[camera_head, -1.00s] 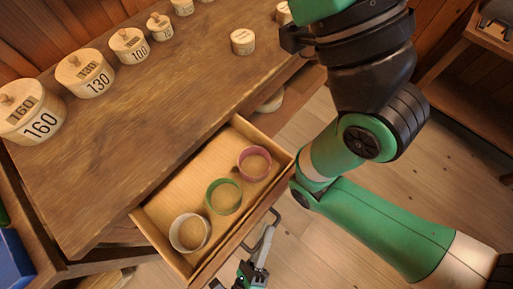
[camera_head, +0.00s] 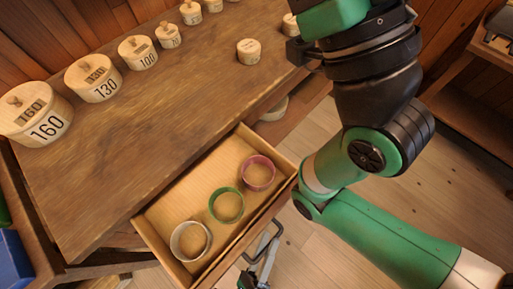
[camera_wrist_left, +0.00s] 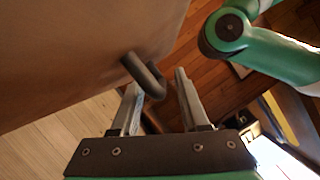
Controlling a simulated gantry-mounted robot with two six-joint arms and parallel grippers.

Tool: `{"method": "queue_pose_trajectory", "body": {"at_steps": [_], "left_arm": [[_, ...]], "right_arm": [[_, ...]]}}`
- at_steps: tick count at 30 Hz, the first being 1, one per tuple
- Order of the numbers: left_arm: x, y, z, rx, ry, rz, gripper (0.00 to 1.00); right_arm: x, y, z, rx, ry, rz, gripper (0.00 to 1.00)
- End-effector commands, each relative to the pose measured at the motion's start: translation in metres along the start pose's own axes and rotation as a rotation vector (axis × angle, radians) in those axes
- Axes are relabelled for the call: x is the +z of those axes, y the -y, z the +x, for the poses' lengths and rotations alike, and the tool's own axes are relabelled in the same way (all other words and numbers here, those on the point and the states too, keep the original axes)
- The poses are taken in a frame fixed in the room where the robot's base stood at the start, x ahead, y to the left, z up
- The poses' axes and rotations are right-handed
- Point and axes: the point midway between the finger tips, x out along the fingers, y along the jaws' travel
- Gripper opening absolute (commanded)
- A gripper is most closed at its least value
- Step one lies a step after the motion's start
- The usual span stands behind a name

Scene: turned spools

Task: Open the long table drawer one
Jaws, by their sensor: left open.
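The long table drawer (camera_head: 160,238) stands pulled out from the wooden table, its inside showing in the head view. Its dark bar handle (camera_head: 279,229) sits on the drawer front; it also shows in the left wrist view (camera_wrist_left: 148,78). My left gripper (camera_head: 265,262) is at the bottom of the head view, beside the handle and partly cut off by the frame edge. In the left wrist view its two fingers (camera_wrist_left: 158,92) are apart, with the handle's near end around the gap between them. I cannot tell whether they touch. My right gripper is not clearly visible.
The drawer holds a white ring (camera_head: 190,241), a green ring (camera_head: 226,205) and a pink ring (camera_head: 258,173). Several labelled round wooden boxes (camera_head: 94,80) stand on the table (camera_head: 150,125). My green-and-black right arm fills the right side. A blue box (camera_head: 14,262) is at lower left.

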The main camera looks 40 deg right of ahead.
Motion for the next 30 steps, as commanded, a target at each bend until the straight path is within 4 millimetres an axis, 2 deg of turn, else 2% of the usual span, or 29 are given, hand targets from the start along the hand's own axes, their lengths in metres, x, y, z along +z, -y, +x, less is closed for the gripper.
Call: {"method": "queue_pose_trajectory", "body": {"at_steps": [8,18,30], "left_arm": [[0.001,0.0,-0.006,0.002,0.002,0.0,0.45],[0.003,0.0,-0.063,0.008,0.009,0.0,0.45],[0.003,-0.001,-0.105,0.005,0.007,0.007,0.45]], "right_arm": [[-0.001,0.0,0.002,0.0,0.0,0.0,0.5],[-0.01,0.0,0.011,0.0,0.0,0.0,0.5],[-0.013,0.0,0.014,0.0,0.0,0.0,0.5]]}}
